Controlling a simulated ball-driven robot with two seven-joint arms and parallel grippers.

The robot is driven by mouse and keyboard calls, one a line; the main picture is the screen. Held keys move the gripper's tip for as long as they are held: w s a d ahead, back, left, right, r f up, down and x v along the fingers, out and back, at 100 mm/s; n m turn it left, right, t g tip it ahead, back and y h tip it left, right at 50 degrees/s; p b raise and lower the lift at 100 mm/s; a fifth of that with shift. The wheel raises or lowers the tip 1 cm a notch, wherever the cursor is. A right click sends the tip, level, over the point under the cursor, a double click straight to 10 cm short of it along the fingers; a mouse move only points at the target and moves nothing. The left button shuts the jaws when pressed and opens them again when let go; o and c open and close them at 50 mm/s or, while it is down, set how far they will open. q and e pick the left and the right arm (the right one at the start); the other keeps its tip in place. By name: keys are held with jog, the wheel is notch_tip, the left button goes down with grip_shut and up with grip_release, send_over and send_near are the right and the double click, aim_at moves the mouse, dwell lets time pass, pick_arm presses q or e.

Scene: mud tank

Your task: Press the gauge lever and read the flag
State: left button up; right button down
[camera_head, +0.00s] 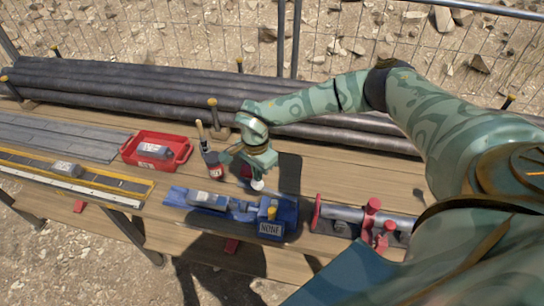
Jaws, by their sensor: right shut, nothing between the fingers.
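A blue device (270,222) with a lettered front plate and a yellow knob stands on the wooden table at the middle front. A long blue base (182,197) with a grey block (207,199) on it reaches left from it. I cannot make out for certain which part is the gauge lever or the flag. My right gripper (257,184) points down just behind the blue device, shut and empty, apart from the device as far as I can see. A small white tip shows at its lower end. My left gripper is not in view.
A dark red pot with a brush (213,164) stands close left of my right gripper. A red tray (155,161) holds a grey block. Red clamps (369,220) grip a grey pipe at the right. Black pipes (140,86) line the back. A yellow-edged rail (110,183) lies left.

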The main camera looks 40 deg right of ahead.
aim_at(258, 184)
jog(key=shift+f, duration=0.15)
jog(key=shift+f+b, duration=1.4)
jog(key=shift+f, duration=1.05)
notch_tip(258, 184, up, 11)
jog(key=p, duration=1)
jog(key=shift+r, duration=0.15)
jog(key=shift+a, duration=0.1)
